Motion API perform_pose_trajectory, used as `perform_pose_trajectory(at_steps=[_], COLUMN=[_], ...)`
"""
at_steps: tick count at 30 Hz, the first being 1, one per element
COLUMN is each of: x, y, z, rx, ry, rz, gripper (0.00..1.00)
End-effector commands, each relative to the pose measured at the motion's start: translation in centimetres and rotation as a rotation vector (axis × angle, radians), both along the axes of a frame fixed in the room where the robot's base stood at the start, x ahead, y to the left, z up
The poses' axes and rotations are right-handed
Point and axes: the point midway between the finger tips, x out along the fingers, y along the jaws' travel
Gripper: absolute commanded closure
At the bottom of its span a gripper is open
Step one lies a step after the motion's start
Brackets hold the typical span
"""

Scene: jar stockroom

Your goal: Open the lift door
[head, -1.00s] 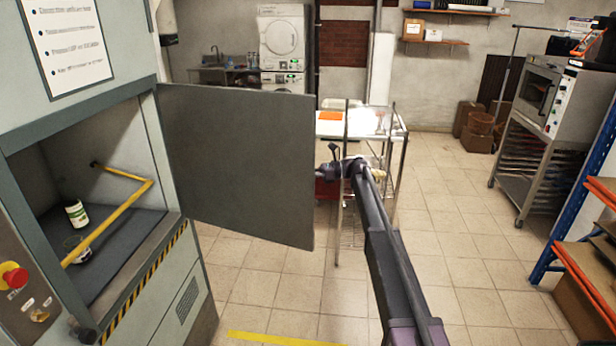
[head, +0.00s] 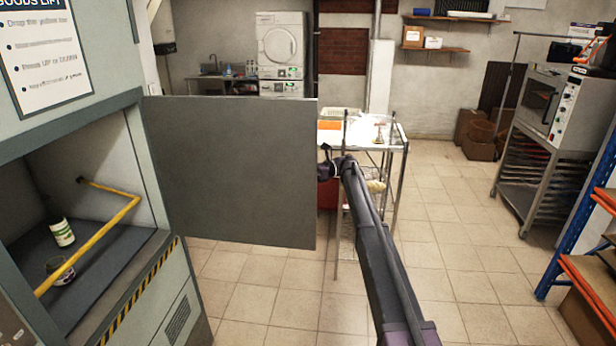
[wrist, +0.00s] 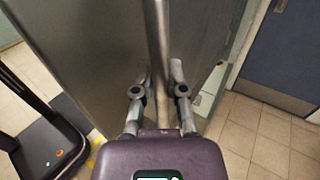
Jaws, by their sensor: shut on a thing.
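The grey lift door (head: 230,172) stands swung out from the left-hand lift cabinet (head: 160,290), and the lift's inside shows. The door's flat face is towards the head camera. My gripper (wrist: 160,82) is at the door's free edge in the head view, partly hidden behind it. In the wrist view its two fingers are closed on either side of a vertical metal bar, the door handle (wrist: 160,40). The door panel (wrist: 105,60) lies behind the bar. The fingertips' exact contact is hard to make out.
Inside the lift are a yellow bar (head: 100,235), a white-and-green jar (head: 61,232) and a second jar (head: 60,270). A metal trolley (head: 398,150) stands beyond my gripper. An oven on a rack (head: 545,105) and blue-orange shelving (head: 590,270) are at right. The middle floor is clear.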

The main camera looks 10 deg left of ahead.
Motion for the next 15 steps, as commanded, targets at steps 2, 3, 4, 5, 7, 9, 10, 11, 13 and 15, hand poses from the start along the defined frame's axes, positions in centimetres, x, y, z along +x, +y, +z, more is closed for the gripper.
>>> perform_pose_trajectory(at_steps=[2, 3, 4, 5, 7, 9, 10, 11, 13, 15], x=[0.1, 0.2, 0.3, 0.3, 0.5, 0.6, 0.6, 0.6, 0.7, 0.7], y=[0.1, -0.2, -0.3, -0.5, -0.9, -1.2, -1.4, -1.5, -1.6, -1.7], z=[0.0, 0.0, 0.0, 0.0, 0.0, 0.0, 0.0, 0.0, 0.0, 0.0], rx=[0.001, 0.001, 0.001, 0.001, 0.000, 0.000, 0.000, 0.000, 0.000, 0.000], ry=[0.001, 0.001, 0.001, 0.001, 0.000, 0.000, 0.000, 0.000, 0.000, 0.000], rz=[-0.007, -0.009, -0.011, -0.013, -0.016, -0.019, -0.020, -0.021, -0.022, -0.023], gripper=[1.00, 1.00, 1.00, 1.00, 0.69, 0.48, 0.47, 0.47, 0.47, 0.47])
